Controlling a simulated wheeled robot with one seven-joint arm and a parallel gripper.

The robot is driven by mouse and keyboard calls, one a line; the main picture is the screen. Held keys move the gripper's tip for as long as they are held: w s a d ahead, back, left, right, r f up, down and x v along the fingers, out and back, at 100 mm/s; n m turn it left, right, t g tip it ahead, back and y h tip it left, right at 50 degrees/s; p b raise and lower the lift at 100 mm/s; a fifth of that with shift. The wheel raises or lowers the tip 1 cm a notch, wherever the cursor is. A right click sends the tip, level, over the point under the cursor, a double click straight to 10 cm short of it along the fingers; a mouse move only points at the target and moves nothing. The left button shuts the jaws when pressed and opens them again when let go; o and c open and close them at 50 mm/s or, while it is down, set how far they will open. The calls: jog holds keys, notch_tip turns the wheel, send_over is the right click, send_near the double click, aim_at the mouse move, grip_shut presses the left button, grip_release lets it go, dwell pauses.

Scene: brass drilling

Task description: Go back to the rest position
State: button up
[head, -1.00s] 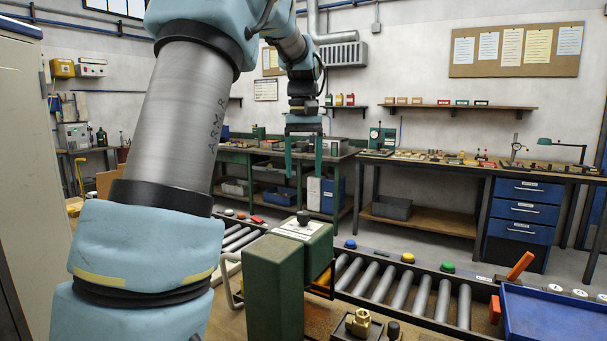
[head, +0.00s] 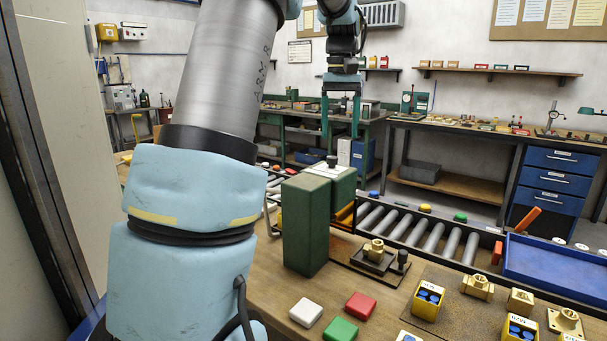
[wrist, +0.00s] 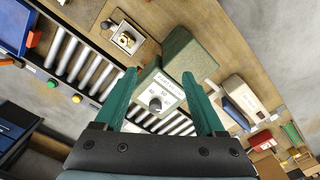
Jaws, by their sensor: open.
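My gripper (head: 341,115) hangs in the air in the upper middle of the head view, its two green fingers pointing down, apart and with nothing between them. In the wrist view my open gripper (wrist: 168,92) has its fingers on either side of a green box with a white dial plate (wrist: 155,98), which lies well below the fingertips. The same green box (head: 343,183) stands by the roller conveyor in the head view. My arm fills the left side of the head view.
A tall green block (head: 305,225) stands on the wooden bench (head: 275,285) close to my arm. A brass fitting (head: 376,250) sits on a fixture beside it. A roller conveyor (head: 420,230), a blue tray (head: 555,268), yellow boxes (head: 428,300) and red, green and white blocks lie around.

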jog(key=s+a+f, duration=0.7)
jog(key=s+f, duration=0.3)
jog(key=s+a+f+m+t, duration=0.1)
jog(key=s+a+f, duration=0.7)
jog(key=s+f, duration=0.2)
jog(key=shift+s+f+t, duration=0.15)
jog(key=shift+s+t, duration=0.05)
jog(key=shift+t, duration=0.1)
jog(key=shift+a, duration=0.1)
